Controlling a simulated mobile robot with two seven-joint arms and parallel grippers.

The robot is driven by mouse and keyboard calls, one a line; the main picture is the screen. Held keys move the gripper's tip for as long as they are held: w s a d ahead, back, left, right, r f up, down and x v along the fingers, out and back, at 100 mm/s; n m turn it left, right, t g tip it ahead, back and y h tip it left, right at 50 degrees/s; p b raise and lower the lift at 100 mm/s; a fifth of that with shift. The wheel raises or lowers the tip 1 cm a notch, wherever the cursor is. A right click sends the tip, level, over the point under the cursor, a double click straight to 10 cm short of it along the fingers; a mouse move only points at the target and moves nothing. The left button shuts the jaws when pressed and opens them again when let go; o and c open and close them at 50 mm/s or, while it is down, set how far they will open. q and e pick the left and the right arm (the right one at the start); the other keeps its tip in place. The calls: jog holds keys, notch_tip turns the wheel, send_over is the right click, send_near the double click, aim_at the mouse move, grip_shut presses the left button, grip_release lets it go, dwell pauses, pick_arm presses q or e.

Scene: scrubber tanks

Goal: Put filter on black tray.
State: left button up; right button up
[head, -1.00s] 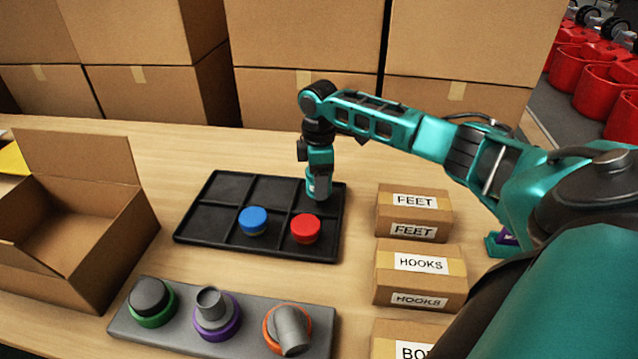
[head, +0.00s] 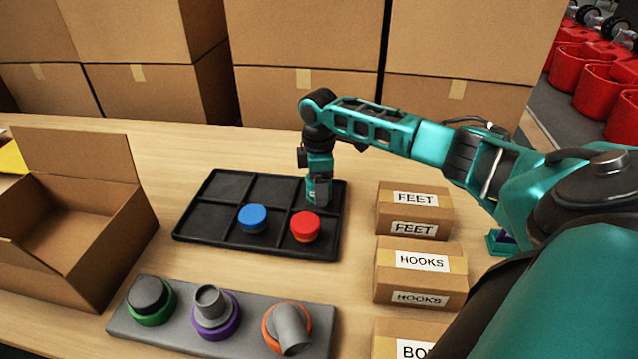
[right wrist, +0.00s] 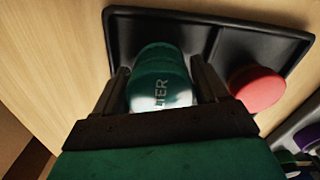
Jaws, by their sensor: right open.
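The filter (right wrist: 162,78) is a green cylinder with white lettering. In the right wrist view it stands between the two spread fingers of my right gripper (right wrist: 160,88). In the head view my right gripper (head: 318,183) points down over the back right compartment of the black tray (head: 228,188), and the filter (head: 317,197) shows low between its fingers, in that compartment. The gripper is open around the filter. The filter's underside is hidden. My left gripper is not in view.
A blue-topped part (head: 252,218) and a red-topped part (head: 305,227) sit in the tray's front compartments. A grey holder (head: 180,333) with several parts lies in front. Labelled boxes (head: 415,212) stand right, an open carton (head: 75,235) left, and large cartons (head: 305,110) behind.

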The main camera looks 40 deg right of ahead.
notch_tip(320, 180, up, 11)
jog(key=shift+f+p, duration=0.1)
jog(key=shift+p, duration=1.15)
jog(key=shift+r, duration=0.6)
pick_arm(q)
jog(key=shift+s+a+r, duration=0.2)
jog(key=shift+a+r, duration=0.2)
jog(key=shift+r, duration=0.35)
